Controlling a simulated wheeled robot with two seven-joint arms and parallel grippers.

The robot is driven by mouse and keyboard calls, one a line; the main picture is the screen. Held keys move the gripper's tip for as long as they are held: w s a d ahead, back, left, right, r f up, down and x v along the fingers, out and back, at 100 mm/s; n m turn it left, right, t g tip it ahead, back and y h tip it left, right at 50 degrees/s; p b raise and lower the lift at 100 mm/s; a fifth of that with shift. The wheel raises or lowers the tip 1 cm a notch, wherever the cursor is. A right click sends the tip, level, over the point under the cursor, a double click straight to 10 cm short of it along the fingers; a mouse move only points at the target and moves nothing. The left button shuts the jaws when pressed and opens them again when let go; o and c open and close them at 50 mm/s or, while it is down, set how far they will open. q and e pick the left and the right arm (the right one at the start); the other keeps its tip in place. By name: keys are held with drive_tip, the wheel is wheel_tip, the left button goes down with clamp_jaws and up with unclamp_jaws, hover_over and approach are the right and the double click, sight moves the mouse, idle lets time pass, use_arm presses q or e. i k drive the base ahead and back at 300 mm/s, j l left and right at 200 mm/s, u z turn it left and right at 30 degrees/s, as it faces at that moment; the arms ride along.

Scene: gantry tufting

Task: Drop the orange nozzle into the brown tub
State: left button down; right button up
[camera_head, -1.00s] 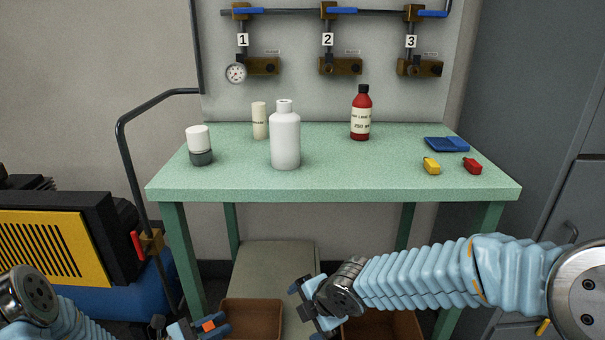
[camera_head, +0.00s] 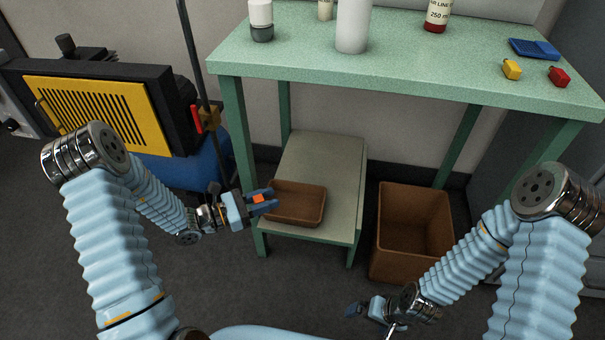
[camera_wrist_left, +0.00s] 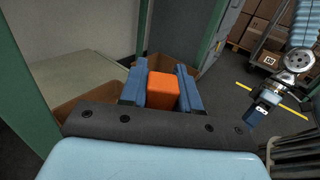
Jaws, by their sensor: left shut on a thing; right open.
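The orange nozzle (camera_head: 258,198) is a small block between the fingers of my left gripper (camera_head: 264,201), which is shut on it. It also shows in the left wrist view (camera_wrist_left: 162,91). The gripper is at the left edge of a shallow brown tub (camera_head: 311,221) on the low shelf, its fingertips overlapping that edge in the head view. Whether they are over it or beside it, I cannot tell. A deeper brown bin (camera_head: 391,262) stands to the right of the shelf. My right gripper (camera_head: 362,311) is open and empty, low in front of that bin.
The green table (camera_head: 440,78) stands above the shelf (camera_head: 340,160) and carries bottles and small coloured items. A table leg (camera_head: 238,130) rises close behind my left gripper. A yellow and black machine (camera_head: 98,112) stands at the left.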

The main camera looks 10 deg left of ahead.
sight(301, 214)
drive_tip(key=l+u, duration=0.35)
drive_tip(key=l, duration=0.25)
drive_tip(key=l+u, duration=0.3)
drive_tip(key=l, duration=0.35)
